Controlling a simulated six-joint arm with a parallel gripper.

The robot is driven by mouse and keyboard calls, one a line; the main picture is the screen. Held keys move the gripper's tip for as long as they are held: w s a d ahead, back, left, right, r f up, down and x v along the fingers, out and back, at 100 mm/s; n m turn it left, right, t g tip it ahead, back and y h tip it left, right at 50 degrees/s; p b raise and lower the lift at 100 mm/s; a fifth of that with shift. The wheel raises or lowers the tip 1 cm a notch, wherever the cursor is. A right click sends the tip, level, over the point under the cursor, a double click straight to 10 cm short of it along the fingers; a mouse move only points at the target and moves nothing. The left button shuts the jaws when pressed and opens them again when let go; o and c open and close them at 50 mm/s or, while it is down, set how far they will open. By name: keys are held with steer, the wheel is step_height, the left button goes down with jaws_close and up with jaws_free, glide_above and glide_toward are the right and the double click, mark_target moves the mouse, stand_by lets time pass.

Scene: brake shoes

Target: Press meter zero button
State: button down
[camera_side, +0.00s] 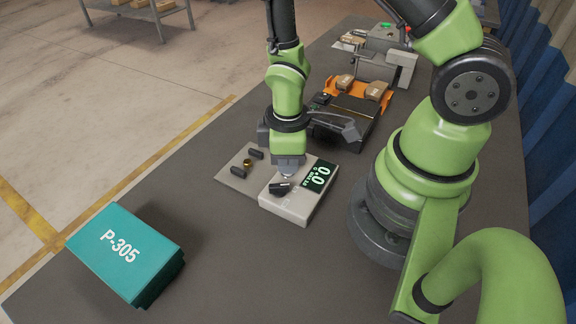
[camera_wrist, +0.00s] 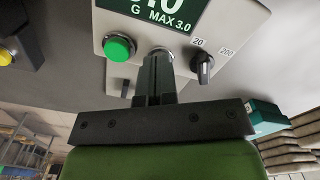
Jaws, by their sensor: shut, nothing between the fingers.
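In the side view my gripper (camera_side: 287,175) points down over the meter. No zero label is readable.
An orange and black fixture (camera_side: 345,112) with brown parts stands behind. A teal P-305 box (camera_side: 125,250) sits front left; the table between is clear.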

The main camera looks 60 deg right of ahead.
steer(key=shift+r, duration=3.5)
steer(key=s+r+m+t+y, duration=0.1)
steer(key=s+r+m+t, duration=0.2)
steer(key=r, duration=0.7)
steer(key=s+a+r+m+t+y, duration=0.1)
steer(key=s+r+m+t, duration=0.2)
steer(key=r+m, duration=0.4)
step_height(320, 180, up, 4)
steer(key=shift+s+f+t, duration=0.2)
steer(key=shift+s+t, duration=0.05)
steer(key=shift+t, duration=0.35)
